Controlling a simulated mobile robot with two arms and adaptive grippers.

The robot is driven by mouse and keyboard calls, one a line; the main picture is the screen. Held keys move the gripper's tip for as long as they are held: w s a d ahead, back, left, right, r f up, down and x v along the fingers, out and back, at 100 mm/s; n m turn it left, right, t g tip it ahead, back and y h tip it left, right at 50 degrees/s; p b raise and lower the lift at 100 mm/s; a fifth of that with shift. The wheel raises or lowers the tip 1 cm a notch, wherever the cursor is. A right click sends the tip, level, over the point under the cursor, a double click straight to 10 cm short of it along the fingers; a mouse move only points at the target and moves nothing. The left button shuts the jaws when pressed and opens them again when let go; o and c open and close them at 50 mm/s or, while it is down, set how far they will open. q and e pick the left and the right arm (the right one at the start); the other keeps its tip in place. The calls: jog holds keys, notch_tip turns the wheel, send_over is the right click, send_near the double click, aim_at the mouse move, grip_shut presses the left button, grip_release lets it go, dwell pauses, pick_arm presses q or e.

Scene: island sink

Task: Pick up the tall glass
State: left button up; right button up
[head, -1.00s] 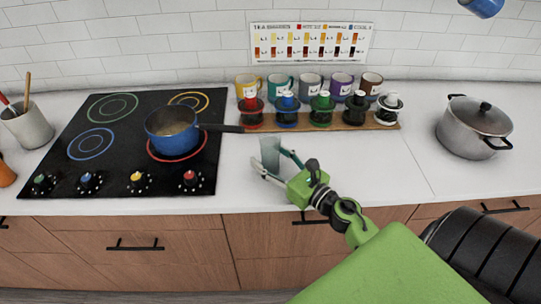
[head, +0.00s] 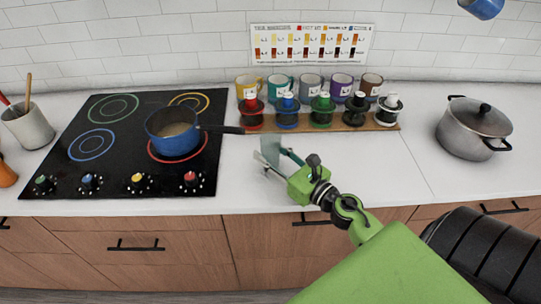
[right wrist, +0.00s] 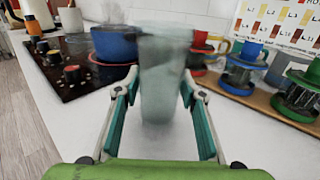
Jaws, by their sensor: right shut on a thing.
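The tall glass (head: 270,150) is grey-green and see-through, above the white counter right of the stove. It also shows in the right wrist view (right wrist: 163,85), blurred, between the two teal finger pads. My right gripper (head: 271,160) is shut on it from the near side, with a finger on each side. In the head view the glass looks slightly tilted. I cannot tell for sure whether its base is clear of the counter. My left gripper is not in view.
A blue pot (head: 173,132) sits on the black stove (head: 120,165), its handle reaching toward the glass. A lidded steel pot (head: 474,128) stands at the right. The counter (head: 370,170) between is clear.

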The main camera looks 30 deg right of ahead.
jog(key=shift+s+a+r+p, duration=0.15)
jog(key=shift+r+p, duration=0.15)
jog(key=shift+r, duration=0.55)
jog(key=s+a+r+p, duration=0.3)
jog(key=s+a+r, duration=0.4)
jog(key=s+r, duration=0.2)
jog(key=shift+s+r, duration=0.15)
jog(key=shift+s, duration=0.95)
jog(key=shift+s+a+r, duration=0.1)
jog(key=shift+a, duration=0.1)
jog(key=shift+a, duration=0.1)
